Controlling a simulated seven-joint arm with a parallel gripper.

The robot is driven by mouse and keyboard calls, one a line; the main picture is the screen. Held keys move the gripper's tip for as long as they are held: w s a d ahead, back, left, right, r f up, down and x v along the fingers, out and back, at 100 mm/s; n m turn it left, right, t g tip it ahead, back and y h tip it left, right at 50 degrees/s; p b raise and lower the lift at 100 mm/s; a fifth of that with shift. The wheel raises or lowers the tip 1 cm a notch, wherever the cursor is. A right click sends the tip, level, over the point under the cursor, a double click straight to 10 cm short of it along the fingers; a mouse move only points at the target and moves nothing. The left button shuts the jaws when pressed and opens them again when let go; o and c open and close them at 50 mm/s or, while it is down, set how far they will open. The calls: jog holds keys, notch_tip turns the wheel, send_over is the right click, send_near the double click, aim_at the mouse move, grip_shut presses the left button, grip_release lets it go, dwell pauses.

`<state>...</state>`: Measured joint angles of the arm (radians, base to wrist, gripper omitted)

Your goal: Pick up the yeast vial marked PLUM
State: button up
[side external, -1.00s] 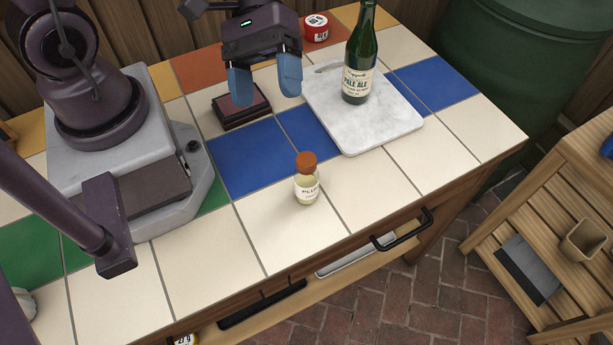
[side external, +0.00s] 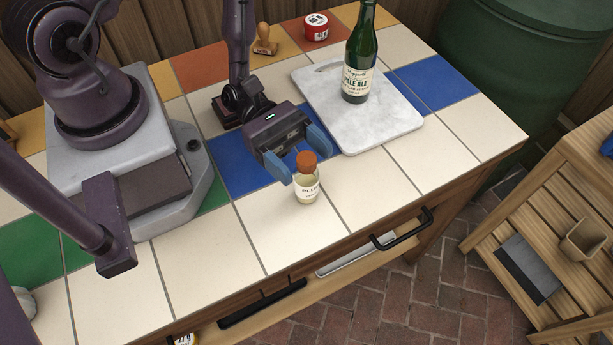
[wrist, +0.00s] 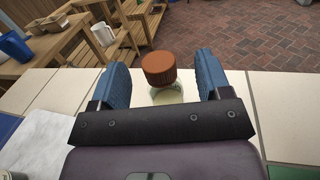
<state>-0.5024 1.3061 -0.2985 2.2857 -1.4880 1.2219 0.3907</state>
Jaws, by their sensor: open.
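The yeast vial (side external: 307,187) marked PLUM stands upright on a cream tile near the counter's front edge. It has an orange-brown cap and pale yellow contents. My gripper (side external: 302,160) is low over the tiles, just behind the vial, with its blue fingers apart and pointing toward it. In the wrist view the vial's cap (wrist: 159,69) shows between the two open fingers, a little beyond the palm. The palm hides the lower part of the vial there. I cannot tell whether either finger touches it.
A green pale ale bottle (side external: 357,60) stands on a marble board (side external: 390,125) behind and right of the gripper. A red tin (side external: 316,27) and a wooden stamp (side external: 265,40) are at the back. The tiles left and right of the vial are clear.

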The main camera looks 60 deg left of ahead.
aim_at(313, 185)
notch_tip(313, 185, down, 4)
jog(key=shift+f, duration=0.2)
jog(key=shift+x, duration=1.1)
jog(key=shift+d, duration=0.4)
jog(key=c, duration=1)
